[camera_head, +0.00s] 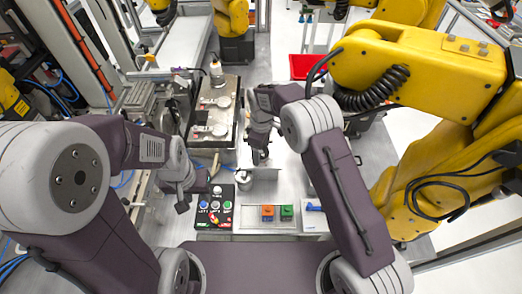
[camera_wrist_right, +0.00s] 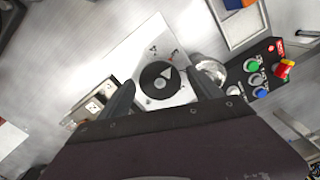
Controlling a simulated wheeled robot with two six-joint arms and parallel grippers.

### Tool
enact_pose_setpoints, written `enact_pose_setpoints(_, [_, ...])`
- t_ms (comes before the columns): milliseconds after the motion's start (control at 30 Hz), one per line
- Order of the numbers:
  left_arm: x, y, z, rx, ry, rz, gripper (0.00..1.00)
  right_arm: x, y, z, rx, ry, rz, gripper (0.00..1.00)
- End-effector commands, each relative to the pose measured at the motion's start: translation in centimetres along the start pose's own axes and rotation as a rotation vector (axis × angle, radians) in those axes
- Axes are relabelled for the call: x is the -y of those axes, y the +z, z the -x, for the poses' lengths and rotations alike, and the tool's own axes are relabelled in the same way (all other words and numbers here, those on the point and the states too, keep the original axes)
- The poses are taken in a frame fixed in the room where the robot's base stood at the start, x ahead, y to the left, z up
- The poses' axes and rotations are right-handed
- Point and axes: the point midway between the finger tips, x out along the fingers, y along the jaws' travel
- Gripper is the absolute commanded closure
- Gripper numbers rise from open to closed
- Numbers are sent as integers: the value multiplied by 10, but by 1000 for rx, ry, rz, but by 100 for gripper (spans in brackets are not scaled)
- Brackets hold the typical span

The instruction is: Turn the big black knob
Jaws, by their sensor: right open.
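The big black knob (camera_wrist_right: 158,80) is round with a white pointer mark and sits on a white plate (camera_wrist_right: 140,52) in the right wrist view. My right gripper (camera_wrist_right: 162,92) is open, with one dark finger on each side of the knob in that view; I cannot tell whether they touch it. In the head view my right gripper (camera_head: 260,156) points down over the white plate, and the knob is hidden there. My left gripper (camera_head: 182,205) hangs at the left, beside the button panel, apart from the knob; its finger opening is unclear.
A black button panel (camera_head: 230,210) with coloured buttons and a red-yellow switch (camera_wrist_right: 285,68) is left of a tray (camera_head: 250,224) holding orange and green blocks. A shiny metal cup (camera_wrist_right: 208,68) stands close to the knob. A large yellow arm (camera_head: 420,65) occupies the right side.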

Motion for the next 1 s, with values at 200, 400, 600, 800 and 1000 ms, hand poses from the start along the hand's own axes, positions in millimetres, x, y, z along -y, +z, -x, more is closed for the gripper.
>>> enact_pose_setpoints(200, [0, 1, -13, 0, 0, 0, 64, -1, -1, 46, -6, 6, 0, 26])
enact_pose_setpoints(400, [0, 2, -16, 0, 0, 0, 64, -1, -1, 79, -4, 4, 0, 26])
enact_pose_setpoints(600, [0, 2, -15, 0, 0, 0, 64, 0, -1, 85, -3, 3, 0, 26])
enact_pose_setpoints(800, [0, 2, -15, 0, 0, 0, 64, 0, -1, 85, -2, 3, 0, 26])
enact_pose_setpoints(1000, [0, 2, -15, 0, 0, 0, 64, 0, -1, 85, -2, 2, 0, 26])
